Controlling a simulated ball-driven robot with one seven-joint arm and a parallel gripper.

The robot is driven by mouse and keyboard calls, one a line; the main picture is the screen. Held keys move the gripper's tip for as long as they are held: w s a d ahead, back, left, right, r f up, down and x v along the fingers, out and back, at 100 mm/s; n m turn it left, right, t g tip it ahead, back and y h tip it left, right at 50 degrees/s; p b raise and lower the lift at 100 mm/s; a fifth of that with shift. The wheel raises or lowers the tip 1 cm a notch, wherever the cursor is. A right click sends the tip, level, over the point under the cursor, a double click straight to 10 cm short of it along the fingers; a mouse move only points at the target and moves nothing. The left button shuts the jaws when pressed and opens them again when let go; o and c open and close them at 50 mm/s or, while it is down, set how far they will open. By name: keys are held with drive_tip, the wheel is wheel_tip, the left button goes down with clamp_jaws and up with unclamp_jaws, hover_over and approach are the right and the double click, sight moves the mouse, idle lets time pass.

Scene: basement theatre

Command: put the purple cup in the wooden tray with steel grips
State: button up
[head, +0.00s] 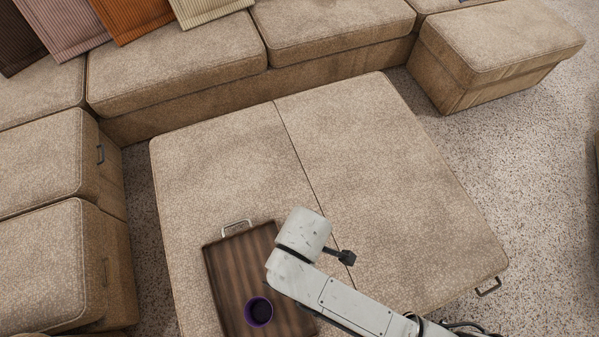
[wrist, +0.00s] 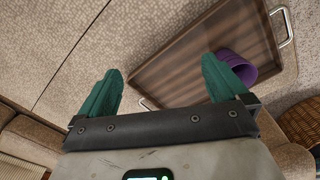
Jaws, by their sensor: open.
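The purple cup (head: 258,311) appears upright inside the wooden tray with steel grips (head: 228,285), near the tray's lower end in the head view. In the wrist view the cup (wrist: 240,68) is in the tray (wrist: 190,62), close to one steel grip (wrist: 284,28) and partly behind my right-hand finger. My gripper (wrist: 161,64) is open, with green fingers apart and nothing between them, and looks clear of the cup. In the head view my arm hides the fingers and covers part of the tray's right side.
The tray lies on a wide beige upholstered ottoman (head: 390,180) with bare room right of and behind it. Beige sofa sections (head: 180,70) border it behind and at left. A separate ottoman (head: 500,45) stands back right. A wicker basket (wrist: 302,120) shows in the wrist view.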

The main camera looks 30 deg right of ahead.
drive_tip(key=s+d+r+m, duration=0.3)
drive_tip(key=d+m, duration=0.2)
drive_tip(key=d, duration=0.3)
drive_tip(key=s+d+r+m+t, duration=0.1)
drive_tip(key=s+d+r+m, duration=0.2)
drive_tip(key=d+m, duration=0.3)
drive_tip(key=d, duration=0.3)
drive_tip(key=shift+d+r, duration=0.3)
drive_tip(key=shift+r, duration=0.1)
